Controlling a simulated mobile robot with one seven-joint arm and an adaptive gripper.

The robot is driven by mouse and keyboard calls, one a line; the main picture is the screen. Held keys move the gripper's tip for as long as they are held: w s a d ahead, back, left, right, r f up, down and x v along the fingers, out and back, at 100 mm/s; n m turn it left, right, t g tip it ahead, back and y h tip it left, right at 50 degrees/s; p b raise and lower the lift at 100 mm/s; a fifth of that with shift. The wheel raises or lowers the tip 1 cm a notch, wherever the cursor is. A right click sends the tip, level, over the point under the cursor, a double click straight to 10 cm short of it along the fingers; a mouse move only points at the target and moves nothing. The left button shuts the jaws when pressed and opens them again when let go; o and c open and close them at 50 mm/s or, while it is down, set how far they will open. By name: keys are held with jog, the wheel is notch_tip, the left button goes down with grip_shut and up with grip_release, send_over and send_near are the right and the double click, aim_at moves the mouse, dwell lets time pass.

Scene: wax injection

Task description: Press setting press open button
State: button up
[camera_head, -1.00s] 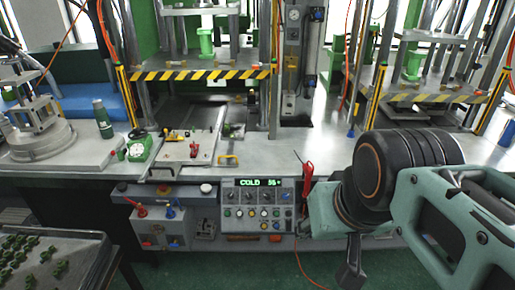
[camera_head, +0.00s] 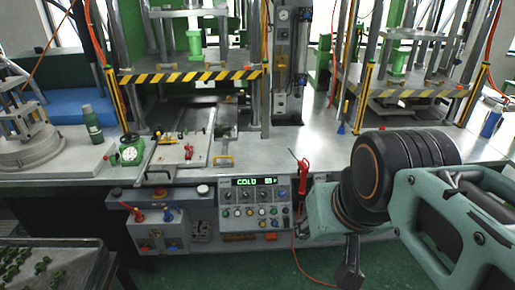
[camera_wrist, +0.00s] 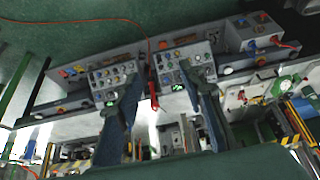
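A grey control panel (camera_head: 255,208) with a green "COLD" display (camera_head: 255,181) and several coloured buttons and knobs is on the front of the bench, left of my arm. I cannot read which button is the press open button. The panel also shows upside down in the wrist view (camera_wrist: 187,62), beside a second panel (camera_wrist: 112,76). My gripper (camera_wrist: 160,80) has its two fingers wide apart with nothing between them. In the head view, a dark finger (camera_head: 349,272) hangs below my wrist, right of the panel and apart from it.
Presses with yellow-black striped edges (camera_head: 190,76) stand on the bench. A red tool (camera_head: 303,176) with a red cord hangs right of the panel. A box with red and blue handles (camera_head: 158,234) is at the left. A tray of green parts (camera_head: 45,265) is at lower left.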

grip_shut()
dwell(1.3)
